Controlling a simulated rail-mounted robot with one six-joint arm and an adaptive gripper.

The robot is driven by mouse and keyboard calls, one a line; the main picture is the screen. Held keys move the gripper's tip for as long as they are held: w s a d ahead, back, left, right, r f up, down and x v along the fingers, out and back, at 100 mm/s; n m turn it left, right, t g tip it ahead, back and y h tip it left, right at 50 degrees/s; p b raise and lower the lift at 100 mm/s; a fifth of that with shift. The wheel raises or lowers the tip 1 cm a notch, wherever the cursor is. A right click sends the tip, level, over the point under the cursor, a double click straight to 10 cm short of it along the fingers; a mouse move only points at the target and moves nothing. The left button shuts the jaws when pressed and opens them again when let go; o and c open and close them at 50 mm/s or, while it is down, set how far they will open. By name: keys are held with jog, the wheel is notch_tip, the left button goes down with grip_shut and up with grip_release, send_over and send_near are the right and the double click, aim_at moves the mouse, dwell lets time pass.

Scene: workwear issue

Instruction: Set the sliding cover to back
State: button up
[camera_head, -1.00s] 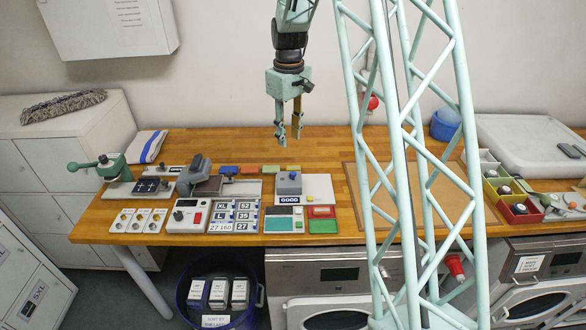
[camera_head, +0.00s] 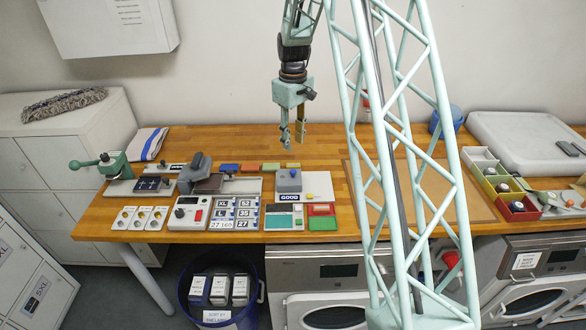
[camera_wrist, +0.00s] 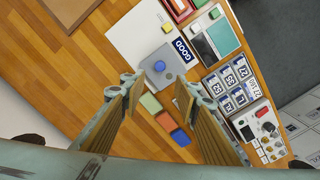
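My gripper (camera_head: 292,142) hangs over the back half of the bench. Its two fingers are apart with nothing between them; in the wrist view my gripper (camera_wrist: 160,86) is also open. I cannot tell for certain which part is the sliding cover.
A scale-like unit (camera_head: 187,213) and size cards (camera_head: 246,203) lie to the left. Coloured blocks (camera_head: 250,168) line the back. Bins (camera_head: 518,212) stand at the right.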

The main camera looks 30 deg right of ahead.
aim_at(293, 170)
jog(key=shift+f+p, duration=0.75)
jog(key=shift+f, duration=6.1)
jog(key=shift+c, duration=0.2)
grip_shut()
